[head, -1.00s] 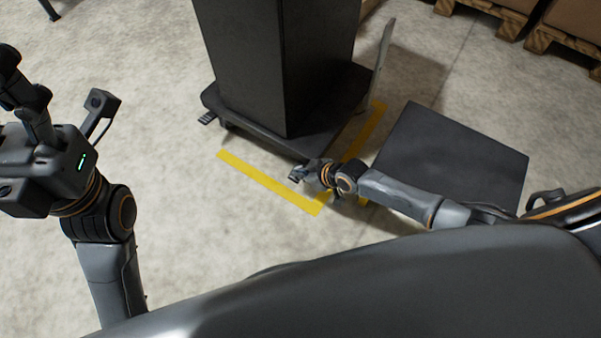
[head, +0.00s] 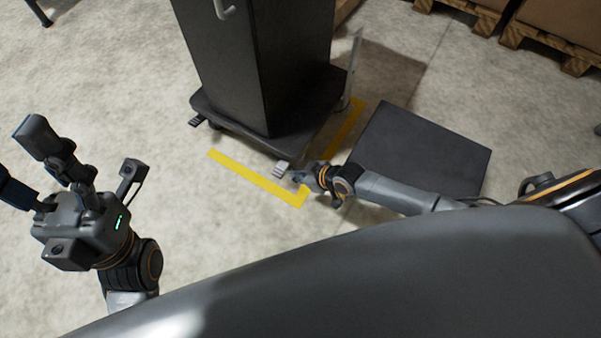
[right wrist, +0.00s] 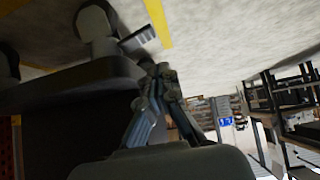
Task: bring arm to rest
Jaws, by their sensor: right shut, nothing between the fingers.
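My right gripper (head: 301,179) is low over the floor at the front corner of a dark cabinet on a wheeled base, in the head view. Its fingers are together and empty; they also show in the right wrist view (right wrist: 158,82). A small grey pedal (head: 282,168) sticks out from the base just beside the fingertips. In the right wrist view the pedal (right wrist: 138,39) lies beyond the fingers, apart from them. My left gripper (head: 20,160) is raised at the left of the head view, fingers spread, with nothing seen between them.
The wheeled base (head: 240,135) of the cabinet (head: 225,70) stands inside yellow floor tape (head: 245,178). A flat dark platform (head: 430,150) is right of it, behind my right arm. Pallets with boxes (head: 470,10) stand at the back right.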

